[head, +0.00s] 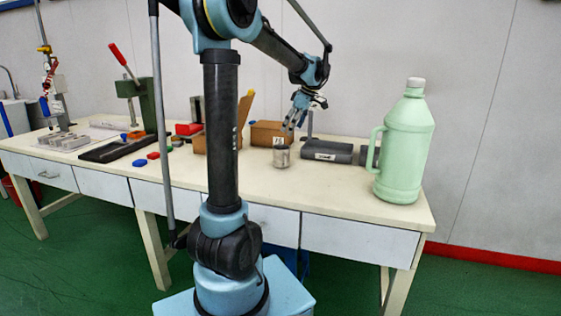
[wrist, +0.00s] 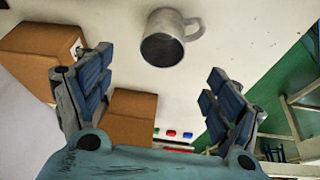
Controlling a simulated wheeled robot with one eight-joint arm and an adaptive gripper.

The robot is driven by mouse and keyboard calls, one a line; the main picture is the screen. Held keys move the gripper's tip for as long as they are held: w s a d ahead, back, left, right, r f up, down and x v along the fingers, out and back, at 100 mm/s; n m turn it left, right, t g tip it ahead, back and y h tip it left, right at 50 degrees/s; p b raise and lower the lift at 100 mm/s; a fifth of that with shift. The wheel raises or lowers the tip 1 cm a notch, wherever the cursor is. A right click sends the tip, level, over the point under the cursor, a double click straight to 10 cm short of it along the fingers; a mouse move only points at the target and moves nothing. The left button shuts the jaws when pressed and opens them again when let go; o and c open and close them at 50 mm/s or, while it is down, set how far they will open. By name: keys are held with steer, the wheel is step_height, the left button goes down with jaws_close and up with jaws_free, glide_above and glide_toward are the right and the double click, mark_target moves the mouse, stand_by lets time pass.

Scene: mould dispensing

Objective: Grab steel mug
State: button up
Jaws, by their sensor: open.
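The steel mug (head: 281,157) stands upright on the table, near its front edge, in the head view. In the wrist view the grey mug (wrist: 163,50) shows at the top middle, with its dark mouth toward me and its handle to the right. My gripper (head: 291,126) is above the table and above the mug in the head view. In the wrist view my gripper (wrist: 157,100) has its blue-padded fingers spread wide with nothing between them. The mug lies beyond the fingertips, apart from them.
A large green jug (head: 405,150) stands at the table's right end. Brown boxes (head: 268,132) and dark grey blocks (head: 327,151) sit behind the mug. A green press with a red lever (head: 152,103) stands to the left. Bare table (head: 330,185) lies right of the mug.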

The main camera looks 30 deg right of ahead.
glide_toward(279, 157)
steer(key=w+f, duration=0.2)
steer(key=w+d+f, duration=0.1)
steer(key=w+f, duration=0.2)
steer(key=shift+w+d, duration=0.15)
steer(key=shift+d, duration=0.1)
steer(key=shift+x, duration=3.1)
steer(key=shift+a, duration=0.15)
steer(key=c, duration=1.3)
